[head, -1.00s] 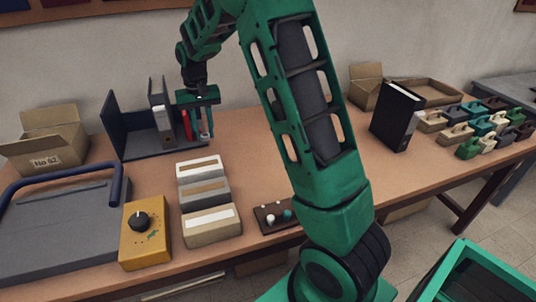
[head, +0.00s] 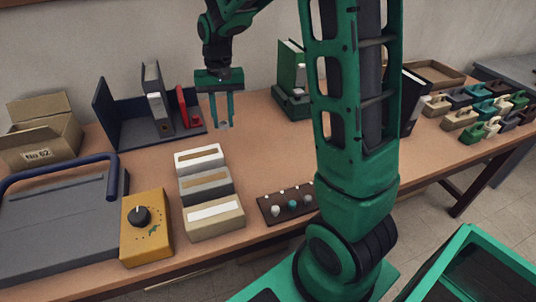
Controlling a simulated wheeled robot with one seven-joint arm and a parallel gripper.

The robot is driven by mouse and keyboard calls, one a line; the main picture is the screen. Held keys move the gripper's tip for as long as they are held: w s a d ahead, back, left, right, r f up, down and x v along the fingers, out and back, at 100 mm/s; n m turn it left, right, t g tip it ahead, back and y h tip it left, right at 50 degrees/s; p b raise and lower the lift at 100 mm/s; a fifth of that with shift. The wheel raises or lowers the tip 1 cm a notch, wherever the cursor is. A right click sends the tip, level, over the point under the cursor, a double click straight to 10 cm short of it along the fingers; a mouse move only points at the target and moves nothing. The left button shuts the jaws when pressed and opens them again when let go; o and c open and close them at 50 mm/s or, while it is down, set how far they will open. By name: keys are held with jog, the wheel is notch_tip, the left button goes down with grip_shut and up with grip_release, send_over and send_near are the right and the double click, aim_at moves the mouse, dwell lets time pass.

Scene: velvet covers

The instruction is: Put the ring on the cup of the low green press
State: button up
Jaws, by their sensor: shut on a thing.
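My gripper (head: 223,126) hangs over the table right of the grey bookend stand, fingers pointing down. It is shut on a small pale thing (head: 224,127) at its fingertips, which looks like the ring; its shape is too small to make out. A green press (head: 291,103) with a low base and a tall green part behind it stands at the back, right of my gripper and apart from it. A small pale spot on its base may be the cup.
A red press-like thing (head: 194,119) stands by the bookend stand (head: 137,133). Three stacked-looking boxes (head: 213,212), a yellow control box (head: 145,228) and a dark peg board (head: 265,212) lie in front. Several small handled blocks (head: 460,118) stand at right.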

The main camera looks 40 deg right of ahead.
jog(key=s+m, duration=0.1)
jog(key=s, duration=1.1)
send_over(271, 153)
jog(key=shift+m, duration=0.3)
notch_tip(271, 153, down, 6)
jog(key=shift+f, duration=0.15)
jog(key=shift+w+f, duration=0.1)
jog(key=shift+f, duration=1.95)
jog(key=o, duration=1)
jog(key=shift+f, duration=0.1)
